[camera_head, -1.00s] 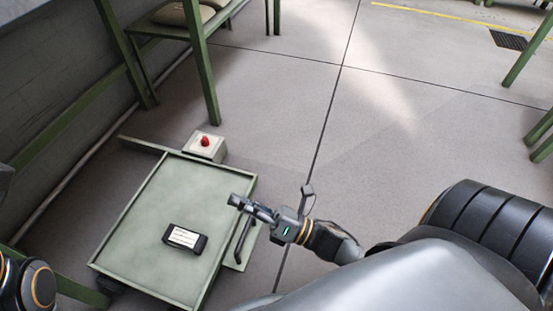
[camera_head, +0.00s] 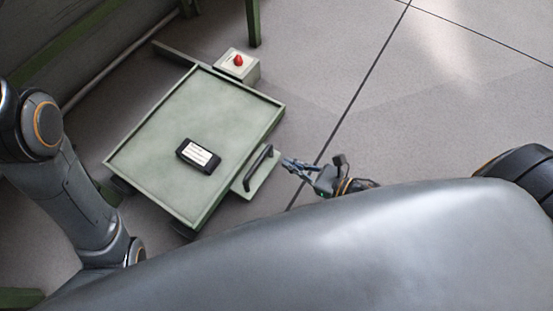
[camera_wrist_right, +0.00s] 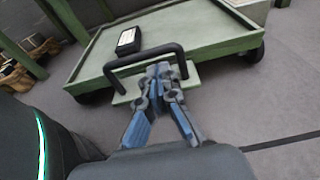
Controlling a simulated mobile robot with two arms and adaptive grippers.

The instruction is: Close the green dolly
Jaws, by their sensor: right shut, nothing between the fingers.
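The green dolly (camera_head: 215,112) is a low, flat tray with a raised rim, standing on the floor. Its dark bar handle (camera_head: 257,168) sits on a small plate at the right side and also shows in the right wrist view (camera_wrist_right: 117,66). My right gripper (camera_head: 285,163) is just right of the handle. In the right wrist view its fingers (camera_wrist_right: 165,72) are together, with their tips in front of the handle bar. Nothing shows between them; contact with the bar cannot be told. My left arm shows at the left, but its gripper is out of view.
A black box with a white label (camera_head: 198,156) lies on the dolly's tray. A pale box with a red button (camera_head: 239,64) stands at its far corner, beside a rail along the wall. Green frame legs (camera_head: 253,22) stand behind. Floor to the right is clear.

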